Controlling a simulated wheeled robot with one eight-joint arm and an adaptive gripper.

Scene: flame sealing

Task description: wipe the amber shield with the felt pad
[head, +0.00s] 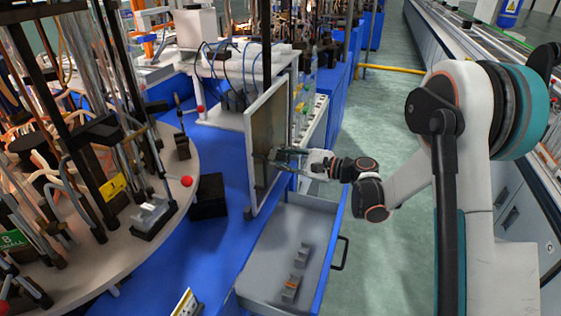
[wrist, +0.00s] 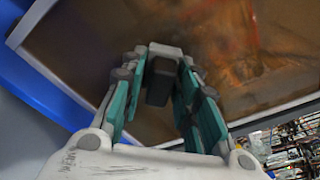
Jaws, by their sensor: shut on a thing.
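The amber shield (head: 268,135) is an upright brownish panel in a white frame, standing at the edge of the blue bench in the head view. In the wrist view the shield (wrist: 235,45) fills the upper part, with smeary reddish-brown marks on its right half. My gripper (head: 278,156) reaches it from the right at its lower middle. In the wrist view my gripper (wrist: 163,85) is shut on a dark block, which looks like the felt pad (wrist: 160,80). The pad is at the shield's face; whether it touches cannot be told.
An open grey drawer (head: 262,272) below the shield holds small metal pieces (head: 291,288). A round table (head: 125,235) with rods and tubes stands at left. A black block (head: 208,196) sits on the blue bench. The green aisle floor (head: 385,110) is clear.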

